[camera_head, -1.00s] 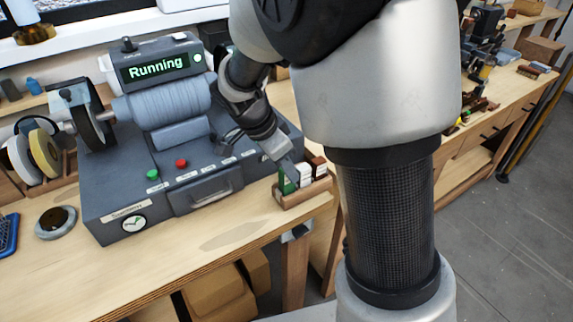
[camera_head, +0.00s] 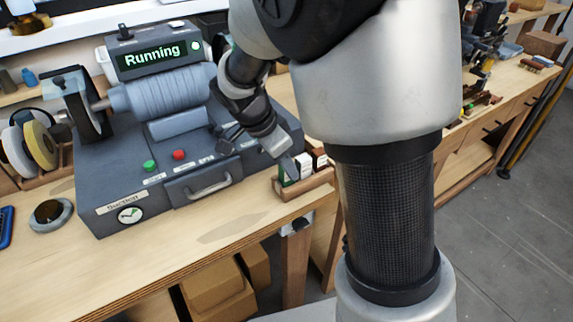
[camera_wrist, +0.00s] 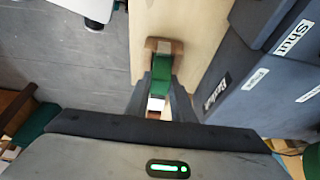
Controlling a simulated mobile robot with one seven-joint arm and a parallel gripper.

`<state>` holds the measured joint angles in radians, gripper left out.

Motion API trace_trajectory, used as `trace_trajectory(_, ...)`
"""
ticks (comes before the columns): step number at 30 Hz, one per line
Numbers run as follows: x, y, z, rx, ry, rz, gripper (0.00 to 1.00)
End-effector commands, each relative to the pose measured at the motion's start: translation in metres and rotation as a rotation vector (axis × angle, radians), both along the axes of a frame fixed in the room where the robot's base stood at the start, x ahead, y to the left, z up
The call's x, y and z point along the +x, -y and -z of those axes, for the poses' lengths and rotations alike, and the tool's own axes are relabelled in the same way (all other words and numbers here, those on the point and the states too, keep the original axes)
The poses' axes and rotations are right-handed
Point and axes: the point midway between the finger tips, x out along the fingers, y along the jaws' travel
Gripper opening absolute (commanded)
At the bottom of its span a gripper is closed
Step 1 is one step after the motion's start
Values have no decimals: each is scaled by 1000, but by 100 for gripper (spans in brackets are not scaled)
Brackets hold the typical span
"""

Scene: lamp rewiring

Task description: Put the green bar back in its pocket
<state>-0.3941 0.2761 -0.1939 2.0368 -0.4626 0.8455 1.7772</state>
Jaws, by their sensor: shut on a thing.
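My gripper (camera_wrist: 161,88) is shut on the green bar (camera_wrist: 161,72), which shows between its two fingers in the wrist view. In the head view my gripper (camera_head: 284,163) points down at the left end of a small wooden holder (camera_head: 304,187). The green bar (camera_head: 283,179) is there, mostly hidden by the gripper and the holder's wall. It looks low in the holder, but I cannot tell whether it touches the pocket floor. The holder's end (camera_wrist: 164,44) also shows in the wrist view.
A grey machine (camera_head: 150,185) with a "Running" display (camera_head: 152,56) stands close on the left. The bench front (camera_head: 215,238) is clear.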

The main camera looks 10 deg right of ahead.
Motion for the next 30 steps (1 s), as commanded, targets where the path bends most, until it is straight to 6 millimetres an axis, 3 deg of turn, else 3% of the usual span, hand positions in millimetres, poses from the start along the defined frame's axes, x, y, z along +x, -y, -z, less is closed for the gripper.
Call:
trace_trajectory(4,0,0,2,0,1,0,0)
trace_trajectory(5,0,0,1,0,1,0,27)
trace_trajectory(8,0,0,1,0,1,0,43)
trace_trajectory(20,-1,-3,-6,1,2,-1,43)
trace_trajectory(23,-2,-8,-20,1,4,-1,43)
trace_trajectory(30,-8,-30,-74,2,5,-2,43)
